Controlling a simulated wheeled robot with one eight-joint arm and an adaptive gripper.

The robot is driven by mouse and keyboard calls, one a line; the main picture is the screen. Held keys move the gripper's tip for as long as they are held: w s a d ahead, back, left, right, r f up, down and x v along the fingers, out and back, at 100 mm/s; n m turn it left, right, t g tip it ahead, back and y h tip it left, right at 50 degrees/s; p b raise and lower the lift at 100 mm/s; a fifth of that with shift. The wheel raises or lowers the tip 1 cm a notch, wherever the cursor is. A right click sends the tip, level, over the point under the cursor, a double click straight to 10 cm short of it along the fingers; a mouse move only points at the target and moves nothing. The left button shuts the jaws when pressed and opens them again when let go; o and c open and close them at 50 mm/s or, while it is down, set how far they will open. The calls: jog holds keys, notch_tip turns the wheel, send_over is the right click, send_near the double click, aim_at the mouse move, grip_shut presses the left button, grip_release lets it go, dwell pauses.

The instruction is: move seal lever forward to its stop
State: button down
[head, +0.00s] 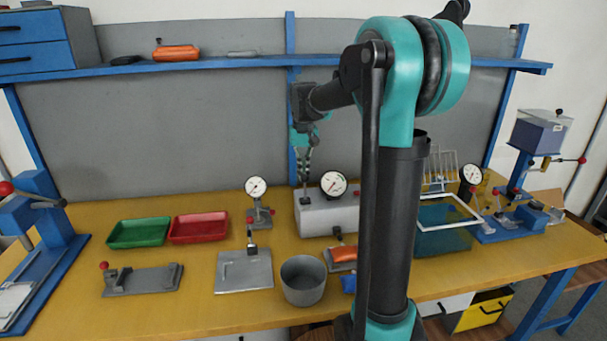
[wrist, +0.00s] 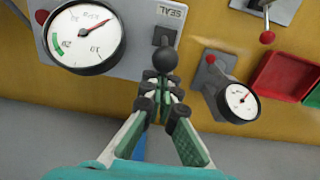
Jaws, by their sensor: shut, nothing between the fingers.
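The seal lever (wrist: 165,60) shows in the wrist view as a black ball knob on a short dark stem in a black slot plate, beside a label reading SEAL (wrist: 171,12). It stands on a grey box (head: 318,219) with a round dial gauge (head: 333,184) in the head view. My gripper (wrist: 160,88) is shut and empty, its black fingertips close against the knob in the wrist view. Whether they touch it I cannot tell. In the head view my gripper (head: 304,178) points down over the box, and the lever is small and mostly hidden there.
A smaller dial gauge on a stand (head: 257,188) is left of the box. Green (head: 138,232) and red (head: 198,227) trays lie further left. A grey cup (head: 303,280) and flat grey plate (head: 243,271) stand in front. A blue shelf (head: 220,62) runs above the bench.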

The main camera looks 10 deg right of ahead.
jog(key=shift+s, duration=0.65)
jog(key=shift+s, duration=0.55)
jog(key=shift+w, duration=0.15)
jog(key=shift+w, duration=0.6)
notch_tip(320, 180, up, 7)
dwell(0.4)
